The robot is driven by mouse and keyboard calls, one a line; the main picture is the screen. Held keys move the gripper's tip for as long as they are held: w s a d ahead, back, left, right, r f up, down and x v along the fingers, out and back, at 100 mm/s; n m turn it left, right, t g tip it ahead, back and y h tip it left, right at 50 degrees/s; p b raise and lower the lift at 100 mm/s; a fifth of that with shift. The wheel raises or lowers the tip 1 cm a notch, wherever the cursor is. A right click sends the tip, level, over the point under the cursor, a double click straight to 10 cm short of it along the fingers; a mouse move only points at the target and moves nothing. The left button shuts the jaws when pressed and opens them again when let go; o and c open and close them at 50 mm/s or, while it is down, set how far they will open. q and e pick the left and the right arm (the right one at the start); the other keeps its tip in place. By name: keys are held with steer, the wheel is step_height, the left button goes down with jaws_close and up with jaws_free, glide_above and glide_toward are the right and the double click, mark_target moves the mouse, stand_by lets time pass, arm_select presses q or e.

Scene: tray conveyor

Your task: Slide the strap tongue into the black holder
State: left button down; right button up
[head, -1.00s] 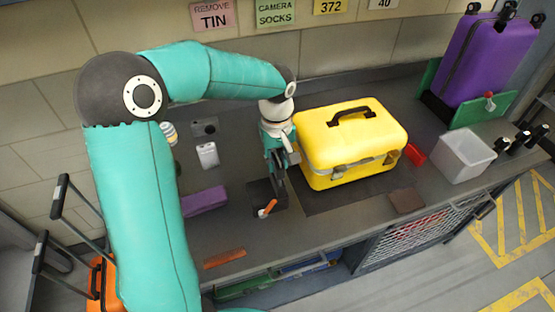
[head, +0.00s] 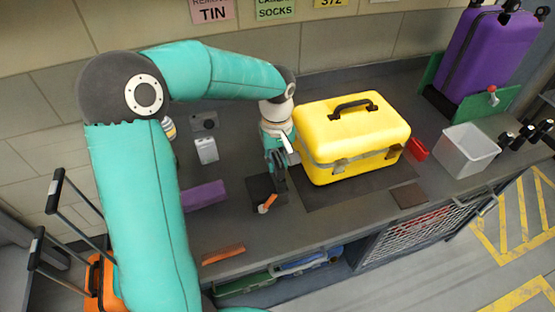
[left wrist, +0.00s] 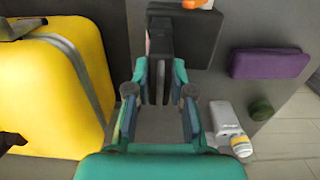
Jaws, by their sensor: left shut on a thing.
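The black holder (head: 259,188) is a flat dark block on the bench, left of the yellow case; it shows in the left wrist view (left wrist: 205,45) just beyond my fingers. An orange piece with a pale end (head: 268,203) is at its front edge. My left gripper (head: 280,184) points down at the holder's right side. My right gripper is out of view.
The yellow case (head: 353,145) stands close on the right of my gripper. A grey bin (head: 467,150) stands at the right.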

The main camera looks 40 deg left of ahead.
arm_select(q)
steer(key=shift+f, duration=0.2)
steer(key=c, duration=0.9)
jaws_free()
steer(key=shift+r, duration=0.1)
steer(key=shift+c, duration=0.2)
step_height(320, 180, up, 12)
